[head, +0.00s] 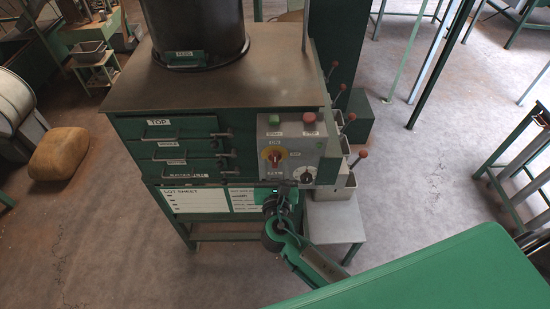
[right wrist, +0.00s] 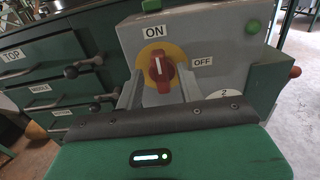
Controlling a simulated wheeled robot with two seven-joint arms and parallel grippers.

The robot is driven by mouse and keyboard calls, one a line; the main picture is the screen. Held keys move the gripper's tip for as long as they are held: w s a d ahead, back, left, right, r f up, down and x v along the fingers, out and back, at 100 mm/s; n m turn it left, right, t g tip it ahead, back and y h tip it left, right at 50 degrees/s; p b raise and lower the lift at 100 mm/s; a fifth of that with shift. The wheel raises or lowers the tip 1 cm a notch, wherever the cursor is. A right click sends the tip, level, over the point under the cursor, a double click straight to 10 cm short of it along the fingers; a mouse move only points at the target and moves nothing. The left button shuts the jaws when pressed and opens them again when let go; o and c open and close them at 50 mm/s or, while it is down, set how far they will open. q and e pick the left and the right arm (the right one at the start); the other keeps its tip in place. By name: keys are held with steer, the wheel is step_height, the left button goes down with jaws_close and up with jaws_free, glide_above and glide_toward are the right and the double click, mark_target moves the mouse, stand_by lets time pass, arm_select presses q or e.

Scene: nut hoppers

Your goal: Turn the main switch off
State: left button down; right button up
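The main switch is a red rotary knob on a yellow disc (head: 273,155), on the front of a grey control box (head: 306,130). In the right wrist view the red knob (right wrist: 161,72) has its white mark upright, pointing to the ON label (right wrist: 154,31). The OFF label (right wrist: 202,62) is to its right. My right gripper (head: 281,184) is at the box's front, just below the knob. In the right wrist view its two fingers (right wrist: 159,88) are apart, one on each side of the knob. I cannot tell whether they touch it. My left gripper is not in view.
A green and a red button (head: 309,118) sit above the switch, and a smaller black dial (head: 306,175) is to its lower right. Labelled drawers with handles (head: 185,150) are to the left. Red-knobbed levers (head: 361,155) stick out at the right.

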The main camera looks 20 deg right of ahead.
steer(key=shift+x, duration=0.85)
steer(key=shift+c, duration=0.5)
jaws_close()
